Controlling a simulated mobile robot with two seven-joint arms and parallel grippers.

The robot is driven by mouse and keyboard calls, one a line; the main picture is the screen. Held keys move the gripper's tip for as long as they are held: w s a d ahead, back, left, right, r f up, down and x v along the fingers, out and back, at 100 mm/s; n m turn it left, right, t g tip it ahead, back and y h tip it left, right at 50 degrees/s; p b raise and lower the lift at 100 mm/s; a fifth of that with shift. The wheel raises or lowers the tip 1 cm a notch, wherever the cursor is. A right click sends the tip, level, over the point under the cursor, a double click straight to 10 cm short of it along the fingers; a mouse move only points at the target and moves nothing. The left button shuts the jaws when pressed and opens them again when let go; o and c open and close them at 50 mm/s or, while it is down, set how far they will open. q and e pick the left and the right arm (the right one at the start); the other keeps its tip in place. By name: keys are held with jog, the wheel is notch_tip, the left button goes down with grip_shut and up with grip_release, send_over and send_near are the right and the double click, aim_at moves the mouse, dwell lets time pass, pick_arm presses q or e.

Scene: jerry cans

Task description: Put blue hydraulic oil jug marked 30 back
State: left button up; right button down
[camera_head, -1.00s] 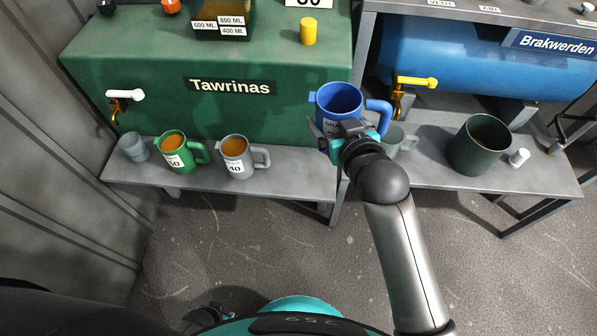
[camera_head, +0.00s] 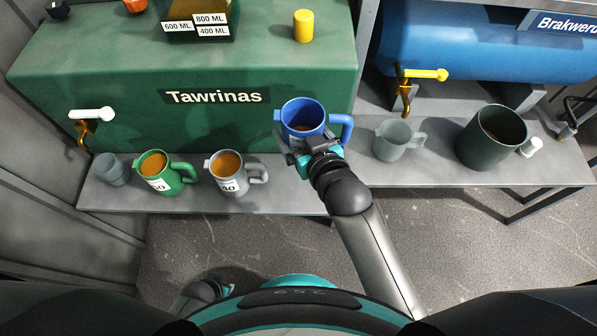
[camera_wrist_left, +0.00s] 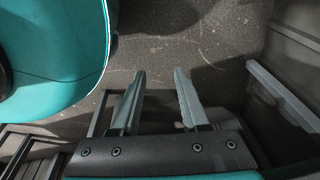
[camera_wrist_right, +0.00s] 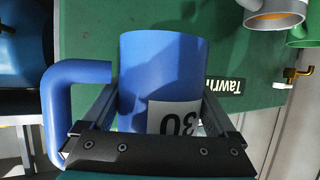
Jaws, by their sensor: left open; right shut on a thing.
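The blue jug (camera_head: 303,113) with a side handle is in the head view, in front of the green tank's right end. It holds some brownish liquid. My right gripper (camera_head: 311,146) is shut on it. In the right wrist view the blue jug (camera_wrist_right: 160,75) sits between the fingers, and its white label reads 30. Whether its base touches the shelf is hidden by my gripper. My left gripper (camera_wrist_left: 155,100) is open and empty over the floor in the left wrist view; its arm shows low in the head view.
On the grey shelf (camera_head: 300,176) stand a small grey cup (camera_head: 111,170), a green jug (camera_head: 160,175) and a grey jug (camera_head: 229,173) at left. A pale grey-green jug (camera_head: 394,141) and a dark green pot (camera_head: 488,138) stand at right. Brass taps (camera_head: 84,132) (camera_head: 405,95) jut out.

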notch_tip(320, 180, down, 13)
jog(key=b, duration=0.7)
jog(key=shift+f, duration=0.5)
notch_tip(320, 180, down, 3)
jog(key=shift+f+b, duration=0.15)
jog(key=shift+b, duration=1.1)
pick_arm(q)
jog(key=w+d+r+t, duration=0.1)
jog(key=w+d+r, duration=0.1)
jog(key=w+r, duration=0.3)
jog(key=w+d+r, duration=0.3)
jog(key=w+r, duration=0.2)
jog(key=r, duration=0.7)
jog(key=shift+d+t+h, duration=0.3)
jog(key=shift+t+h, duration=0.1)
pick_arm(e)
jog(key=shift+f, duration=0.25)
pick_arm(q)
jog(key=shift+r, duration=0.1)
